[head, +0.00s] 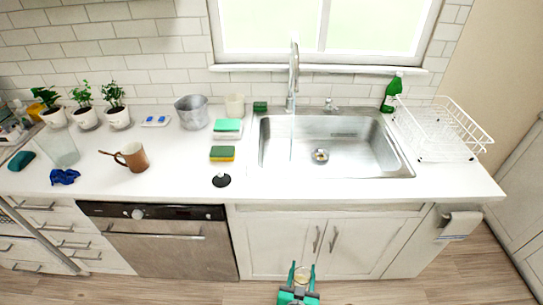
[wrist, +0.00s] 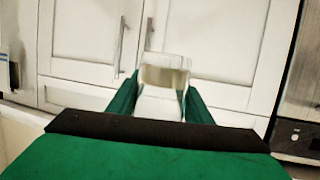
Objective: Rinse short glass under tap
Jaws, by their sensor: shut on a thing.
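My gripper (head: 302,267) is low in front of the white sink cabinet, below counter height. Its green fingers are shut on a short clear glass (head: 302,275). In the wrist view the glass (wrist: 165,74) sits between the two fingertips (wrist: 160,98), with a yellowish band across it. The metal tap (head: 294,75) stands behind the steel sink (head: 375,128), near its left end. A thin bluish line below the spout looks like running water. The glass is well below and in front of the sink, apart from it.
A wire dish rack (head: 440,130) and green bottle (head: 391,93) stand right of the sink. Left are a sponge (head: 222,154), a black round item (head: 221,180), a brown mug (head: 132,157), a metal pot (head: 191,111) and plants. The floor (head: 440,285) around my gripper looks clear.

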